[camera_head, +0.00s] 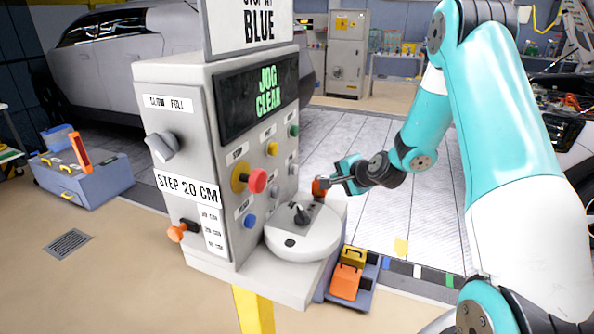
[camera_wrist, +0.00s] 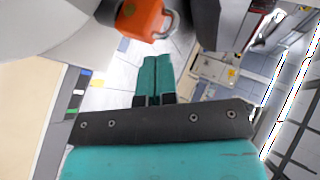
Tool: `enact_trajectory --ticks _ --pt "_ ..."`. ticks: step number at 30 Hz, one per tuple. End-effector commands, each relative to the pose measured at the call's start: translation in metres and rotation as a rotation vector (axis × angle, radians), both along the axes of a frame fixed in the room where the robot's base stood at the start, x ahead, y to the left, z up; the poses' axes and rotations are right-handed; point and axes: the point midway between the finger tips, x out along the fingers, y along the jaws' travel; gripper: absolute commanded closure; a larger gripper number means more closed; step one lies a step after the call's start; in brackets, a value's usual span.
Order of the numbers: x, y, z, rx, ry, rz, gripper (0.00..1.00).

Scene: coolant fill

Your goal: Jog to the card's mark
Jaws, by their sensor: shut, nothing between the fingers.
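The card (camera_head: 255,28) above the console reads "STOP AT BLUE", its top line cut by the frame edge. The console screen (camera_head: 257,95) shows "JOG CLEAR". A joystick (camera_head: 302,216) stands on a round white pod (camera_head: 300,240). A label (camera_head: 187,187) reads "STEP 20 CM". On the floor lies a strip with blue (camera_head: 388,263), white and green (camera_head: 450,280) patches. My gripper (camera_head: 332,182) is beside the pod's back edge, by an orange block. In the wrist view its teal fingers (camera_wrist: 157,68) are together and empty, below an orange padlock (camera_wrist: 140,18).
The console face has a red mushroom button (camera_head: 257,180) and several coloured buttons. Its left side has a grey SLOW/FULL knob (camera_head: 163,145) and an orange-tipped selector (camera_head: 177,232). Cars stand behind and at right.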

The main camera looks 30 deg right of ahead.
Motion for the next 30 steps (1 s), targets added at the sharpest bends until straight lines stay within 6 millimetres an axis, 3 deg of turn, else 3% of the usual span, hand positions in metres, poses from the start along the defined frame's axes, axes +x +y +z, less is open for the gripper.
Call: enact_trajectory --ticks 15,30 --pt "0.052 0.042 0.001 0.0 0.0 0.004 1.0" --pt "0.061 0.048 0.0 0.0 0.0 0.001 1.0"
